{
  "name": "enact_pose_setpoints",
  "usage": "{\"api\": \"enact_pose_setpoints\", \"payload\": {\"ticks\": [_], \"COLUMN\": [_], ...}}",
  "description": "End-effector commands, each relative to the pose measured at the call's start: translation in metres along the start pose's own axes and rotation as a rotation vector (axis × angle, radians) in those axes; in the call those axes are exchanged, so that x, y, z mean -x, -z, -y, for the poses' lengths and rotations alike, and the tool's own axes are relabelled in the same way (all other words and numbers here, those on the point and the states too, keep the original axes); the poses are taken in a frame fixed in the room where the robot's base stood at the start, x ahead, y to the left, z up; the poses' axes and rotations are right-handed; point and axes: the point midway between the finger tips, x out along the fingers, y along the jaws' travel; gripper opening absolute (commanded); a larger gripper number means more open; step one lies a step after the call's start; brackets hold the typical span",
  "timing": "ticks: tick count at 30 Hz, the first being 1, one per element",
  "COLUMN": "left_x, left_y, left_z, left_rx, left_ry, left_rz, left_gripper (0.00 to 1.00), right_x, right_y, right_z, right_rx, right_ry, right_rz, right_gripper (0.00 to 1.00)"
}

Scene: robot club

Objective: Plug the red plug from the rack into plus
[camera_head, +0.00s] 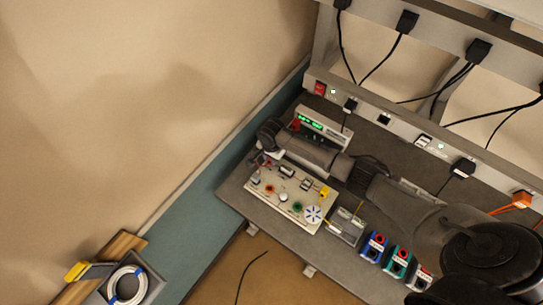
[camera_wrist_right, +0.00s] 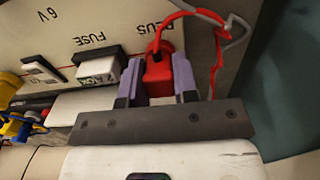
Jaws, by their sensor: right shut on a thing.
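My right gripper (camera_wrist_right: 158,88) is shut on the red plug (camera_wrist_right: 157,72), with one purple-grey finger on each side of it. The plug is at the PLUS label (camera_wrist_right: 153,28) of the cream panel (camera_wrist_right: 60,25), and a red cable loops up from it. I cannot tell whether it is seated, as its front end is hidden. In the head view the right gripper (camera_head: 266,163) is small and dark at the back left corner of the panel (camera_head: 262,198). The plug is not clear there. My left gripper is in neither view.
A white fuse block (camera_wrist_right: 98,70) stands beside the held plug. A grey metal hook (camera_wrist_right: 236,30) is near the red cable. A supply with a green display (camera_head: 318,127) stands behind the arm.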

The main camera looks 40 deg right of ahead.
Motion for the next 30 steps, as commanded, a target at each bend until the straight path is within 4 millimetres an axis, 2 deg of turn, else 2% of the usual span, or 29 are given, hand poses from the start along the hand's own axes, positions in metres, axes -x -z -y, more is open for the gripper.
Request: {"api": "enact_pose_setpoints", "payload": {"ticks": [30], "left_x": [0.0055], "left_y": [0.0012], "left_z": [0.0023], "left_rx": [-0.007], "left_ry": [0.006], "left_rz": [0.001], "left_gripper": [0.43], "right_x": [-0.0035], "right_y": [-0.0002], "right_z": [0.0001], "right_rx": [0.001], "right_ry": [0.0], "right_rz": [0.0], "right_gripper": [0.07]}}
